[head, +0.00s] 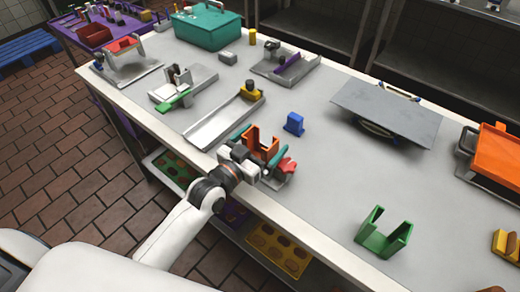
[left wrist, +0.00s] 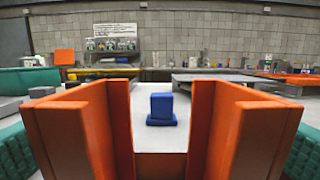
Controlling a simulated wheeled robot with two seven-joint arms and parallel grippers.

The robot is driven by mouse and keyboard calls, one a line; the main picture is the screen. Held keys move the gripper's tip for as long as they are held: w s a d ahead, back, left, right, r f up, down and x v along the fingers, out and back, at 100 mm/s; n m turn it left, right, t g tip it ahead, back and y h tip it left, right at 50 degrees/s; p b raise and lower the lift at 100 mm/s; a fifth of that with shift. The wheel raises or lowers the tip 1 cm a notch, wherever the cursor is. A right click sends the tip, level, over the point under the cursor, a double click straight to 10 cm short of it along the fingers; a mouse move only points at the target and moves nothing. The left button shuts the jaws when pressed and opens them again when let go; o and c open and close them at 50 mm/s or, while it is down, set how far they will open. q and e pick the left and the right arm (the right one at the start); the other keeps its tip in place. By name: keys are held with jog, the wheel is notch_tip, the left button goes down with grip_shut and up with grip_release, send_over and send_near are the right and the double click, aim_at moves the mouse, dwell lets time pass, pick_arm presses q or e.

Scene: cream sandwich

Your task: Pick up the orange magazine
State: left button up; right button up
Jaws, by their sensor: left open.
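The orange magazine (head: 264,142), a U-shaped upright holder, stands near the front edge of the worktable. My left gripper (head: 258,151) is open around it, with one teal finger on each side. In the left wrist view the magazine's two tall walls (left wrist: 93,125) fill the near foreground, with the teal fingers at the far left and right edges. Whether the fingers touch the walls cannot be told. The magazine's base is mostly hidden by the gripper. My right gripper is not in view.
A blue block (head: 293,124) stands just beyond the magazine. A red piece (head: 287,165) is close by the gripper's right side. A green holder (head: 384,234) stands front right. A grey plate (head: 388,110) lies further back. The table between them is clear.

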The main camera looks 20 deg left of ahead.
pick_arm(q)
jog(key=shift+w+d, duration=0.25)
jog(key=shift+w, duration=0.4)
jog(key=shift+s, duration=0.1)
jog(key=shift+c, duration=1.1)
jog(key=c, duration=0.9)
